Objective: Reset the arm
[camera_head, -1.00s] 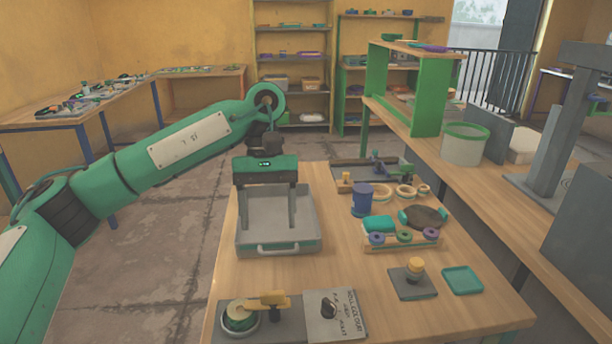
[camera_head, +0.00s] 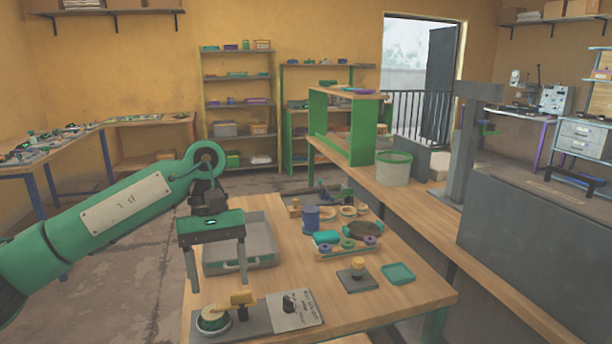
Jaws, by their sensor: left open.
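My left arm comes in from the left. Its left gripper (camera_head: 220,278) points down, with its two fingers wide apart and nothing between them. It hangs over the left edge of the wooden table (camera_head: 420,292), in front of the grey tray with a handle (camera_head: 262,236). The fingertips are above and behind the yellow-handled press (camera_head: 240,300); whether they touch anything is hard to tell. My right gripper is out of view.
A grey plate with print (camera_head: 300,310) lies beside the press. A blue spool (camera_head: 311,218), a ring rack (camera_head: 347,250), a teal dish (camera_head: 398,273) and a knob on a grey base (camera_head: 358,275) stand to the right. A long bench (camera_head: 425,208) with a bucket (camera_head: 394,168) runs behind.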

